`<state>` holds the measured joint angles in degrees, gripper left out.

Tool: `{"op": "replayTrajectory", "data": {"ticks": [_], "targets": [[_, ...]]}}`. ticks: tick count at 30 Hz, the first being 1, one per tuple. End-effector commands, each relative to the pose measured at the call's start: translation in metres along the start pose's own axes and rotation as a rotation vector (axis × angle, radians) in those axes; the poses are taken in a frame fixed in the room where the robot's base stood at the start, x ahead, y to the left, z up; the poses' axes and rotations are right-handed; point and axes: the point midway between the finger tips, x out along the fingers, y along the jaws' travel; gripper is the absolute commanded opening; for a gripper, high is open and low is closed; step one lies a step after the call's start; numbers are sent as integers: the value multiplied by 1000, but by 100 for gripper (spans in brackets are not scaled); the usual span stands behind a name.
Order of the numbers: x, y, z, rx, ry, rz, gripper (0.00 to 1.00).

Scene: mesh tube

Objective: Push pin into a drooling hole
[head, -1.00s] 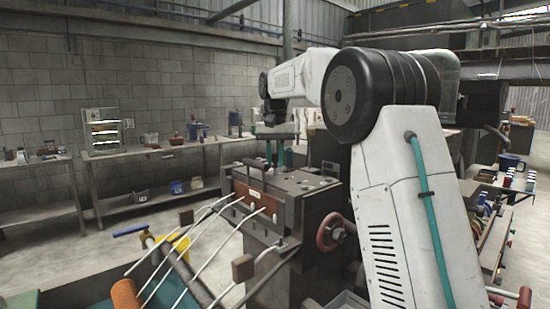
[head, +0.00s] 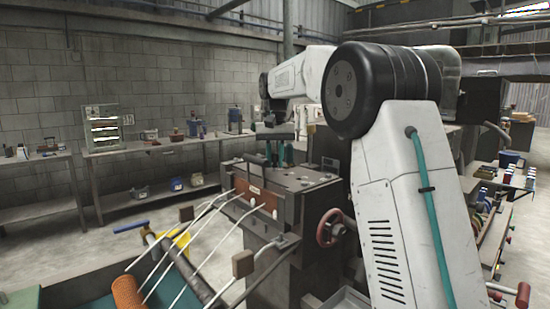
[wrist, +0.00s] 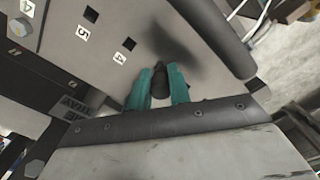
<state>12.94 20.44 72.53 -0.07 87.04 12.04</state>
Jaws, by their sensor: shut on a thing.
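My gripper (wrist: 161,92) has two teal fingers shut on a dark, round-ended pin (wrist: 159,78). In the head view the teal fingers (head: 276,153) are over the machine's top, left of the middle.
A dark bar (wrist: 150,127) crosses the wrist view just below the fingers. A red handwheel (head: 331,228) stands out from the machine's right side. An orange roller (head: 127,292) lies at the lower left. Benches (head: 150,148) with small items stand along the wall.

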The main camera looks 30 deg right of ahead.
Motion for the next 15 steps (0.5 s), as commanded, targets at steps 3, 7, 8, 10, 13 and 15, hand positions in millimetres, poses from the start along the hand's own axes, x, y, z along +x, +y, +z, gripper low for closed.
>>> {"op": "replayTrajectory", "data": {"ticks": [3,7,8,10,13,15], "targets": [[2,0,0,0,0,0,0],[3,0,0,0,0,0,0],[4,0,0,0,0,0,0],[4,0,0,0,0,0,0],[6,0,0,0,1,0,0],[6,0,0,0,1,0,0]]}}
